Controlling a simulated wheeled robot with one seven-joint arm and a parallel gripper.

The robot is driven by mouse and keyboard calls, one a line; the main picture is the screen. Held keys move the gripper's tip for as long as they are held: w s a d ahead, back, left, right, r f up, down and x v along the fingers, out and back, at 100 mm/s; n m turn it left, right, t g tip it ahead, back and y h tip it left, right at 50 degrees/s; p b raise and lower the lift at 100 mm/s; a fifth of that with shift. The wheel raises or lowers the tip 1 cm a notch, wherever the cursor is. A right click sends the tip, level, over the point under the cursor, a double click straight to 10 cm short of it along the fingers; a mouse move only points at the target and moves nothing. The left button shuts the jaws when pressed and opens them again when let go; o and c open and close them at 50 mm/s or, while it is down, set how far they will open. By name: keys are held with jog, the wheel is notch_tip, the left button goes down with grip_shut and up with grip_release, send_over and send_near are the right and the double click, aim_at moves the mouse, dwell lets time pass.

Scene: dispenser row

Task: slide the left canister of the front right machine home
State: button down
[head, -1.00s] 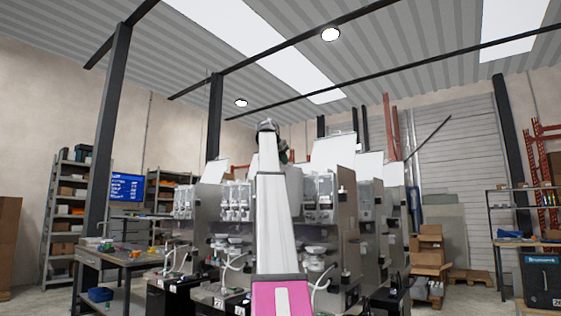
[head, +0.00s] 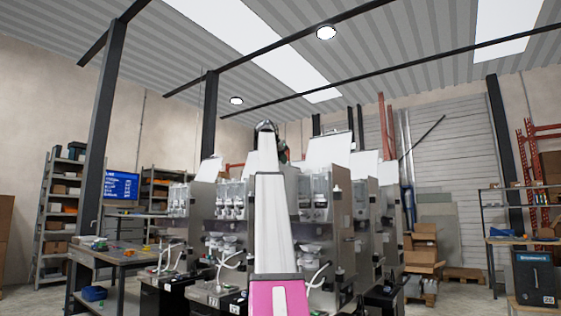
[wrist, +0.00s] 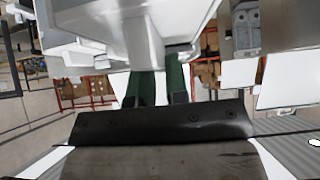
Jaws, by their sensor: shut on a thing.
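The front right machine (head: 345,232) stands just right of my raised arm in the head view, with clear canisters (head: 319,190) on its upper front. My arm covers its left part, so I cannot see the seat of its left canister there. In the wrist view my gripper (wrist: 160,84) has its two green fingers close together, shut on a pale grey-white canister (wrist: 95,18) that fills the upper middle. In the head view my gripper (head: 283,151) is mostly hidden behind the arm's end, high by the machine tops. How far the canister sits in the machine is hidden.
Another machine with canisters (head: 231,198) stands left of my arm, and more machines stand behind. A workbench (head: 112,258) with a blue bin (head: 94,293) is at the left. Cartons (head: 424,250) lie at the right, with open floor nearby.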

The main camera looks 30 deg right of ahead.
aim_at(290, 163)
jog(key=shift+w+d+f, duration=0.1)
jog(key=shift+w+d, duration=0.35)
jog(key=shift+d, duration=0.65)
jog(key=shift+w+d, duration=0.5)
jog(key=shift+d, duration=0.6)
jog(key=shift+w+d+f, duration=0.1)
jog(key=shift+w+d, duration=0.35)
jog(key=shift+d, duration=0.65)
jog(key=shift+x, duration=1.05)
jog(key=shift+f, duration=0.55)
jog(key=c, duration=1.1)
grip_release()
jog(key=shift+o, duration=0.2)
jog(key=shift+a, duration=0.1)
